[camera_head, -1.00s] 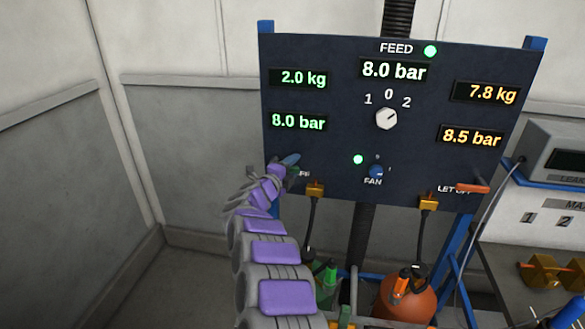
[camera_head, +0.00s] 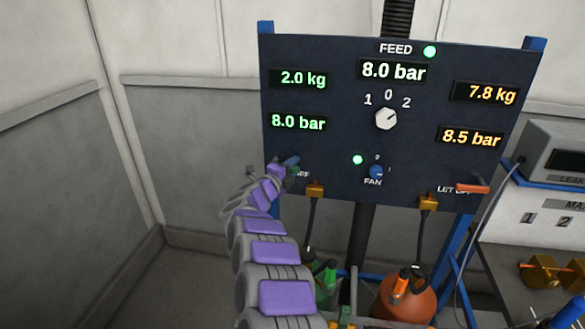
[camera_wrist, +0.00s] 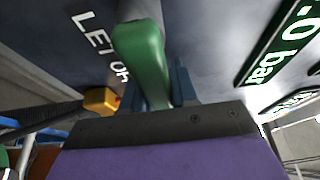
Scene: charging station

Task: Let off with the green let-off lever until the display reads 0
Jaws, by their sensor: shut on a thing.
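The green let-off lever (camera_wrist: 145,55) stands between my gripper's blue fingers in the wrist view, beside a LET OFF label on the dark panel. My gripper (camera_head: 291,161) is shut on it at the panel's lower left; in the head view the gripper and wrist hide the lever and part of its label. The green display (camera_head: 298,122) above the gripper reads 8.0 bar. The green display (camera_head: 304,79) over that reads 2.0 kg. The feed display (camera_head: 393,70) also reads 8.0 bar.
An orange lever (camera_head: 473,188) sits at the panel's lower right, under orange displays of 7.8 kg and 8.5 bar (camera_head: 471,136). A white selector knob (camera_head: 386,118) points towards 2. The blue fan knob (camera_head: 376,172) is right of my gripper. An orange cylinder (camera_head: 405,302) stands below.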

